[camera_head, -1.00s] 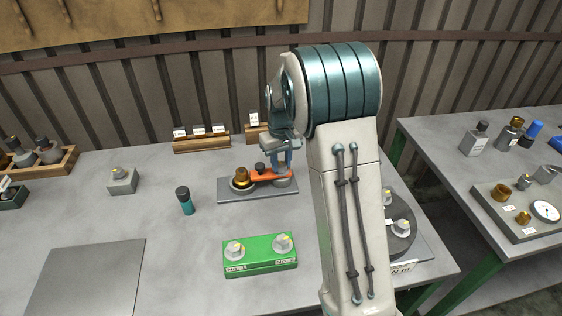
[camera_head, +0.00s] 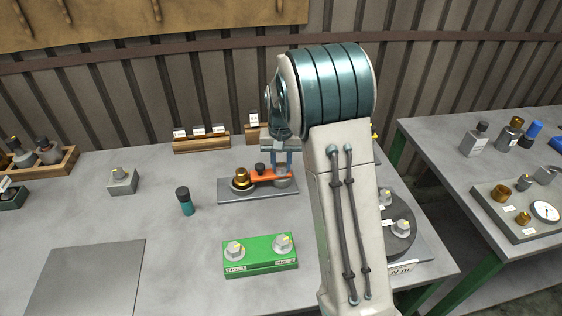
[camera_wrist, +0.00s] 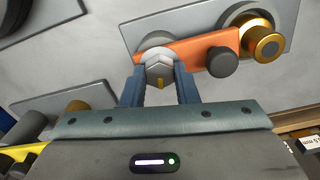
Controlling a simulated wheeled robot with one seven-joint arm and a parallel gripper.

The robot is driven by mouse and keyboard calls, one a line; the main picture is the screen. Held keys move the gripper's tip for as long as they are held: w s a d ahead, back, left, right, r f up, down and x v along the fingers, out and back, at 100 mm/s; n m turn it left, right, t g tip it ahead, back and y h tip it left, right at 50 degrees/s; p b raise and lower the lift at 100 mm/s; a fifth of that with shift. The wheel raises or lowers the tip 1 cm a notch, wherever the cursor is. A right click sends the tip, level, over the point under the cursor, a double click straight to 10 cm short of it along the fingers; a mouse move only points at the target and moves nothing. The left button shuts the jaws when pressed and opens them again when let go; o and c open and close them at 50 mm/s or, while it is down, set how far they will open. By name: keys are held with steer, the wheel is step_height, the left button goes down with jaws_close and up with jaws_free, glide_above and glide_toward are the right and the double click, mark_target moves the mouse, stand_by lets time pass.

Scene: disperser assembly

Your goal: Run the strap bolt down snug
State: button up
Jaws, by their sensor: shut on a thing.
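The strap bolt (camera_wrist: 159,66) is a grey hex head with a yellow mark, at one end of the orange strap (camera_wrist: 192,50). My gripper (camera_wrist: 159,84) has its two blue fingers shut on the hex head from both sides. In the head view, my gripper (camera_head: 282,169) points down at the right end of the orange strap (camera_head: 262,176), on a grey base plate (camera_head: 229,196). A dark knob (camera_wrist: 221,61) stands on the strap and a brass fitting (camera_wrist: 262,42) is at its other end. Whether the bolt head touches the strap cannot be told.
A green block with two hex bolts (camera_head: 260,262) stands in front of the plate. A teal-and-black cylinder (camera_head: 185,201) stands to its left. A dark round turntable (camera_head: 405,222) is right of my arm. The bench's front-left holds a flat grey plate (camera_head: 85,280).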

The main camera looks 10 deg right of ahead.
mark_target(281, 165)
steer(key=shift+r, duration=0.1)
steer(key=o, duration=1)
step_height(281, 165, up, 14)
steer(key=s+f+n+t, duration=0.1)
steer(key=s, duration=1.2)
steer(key=s+f+n+t, duration=0.1)
steer(key=s+f, duration=0.1)
steer(key=s, duration=1.2)
steer(key=shift+s+f+t, duration=0.2)
steer(key=shift+f+t, duration=0.05)
steer(key=shift+t, duration=0.15)
steer(key=shift+s+a+f, duration=0.15)
steer(key=shift+s+f, duration=0.1)
steer(key=shift+s, duration=0.05)
steer(key=shift+c, duration=0.3)
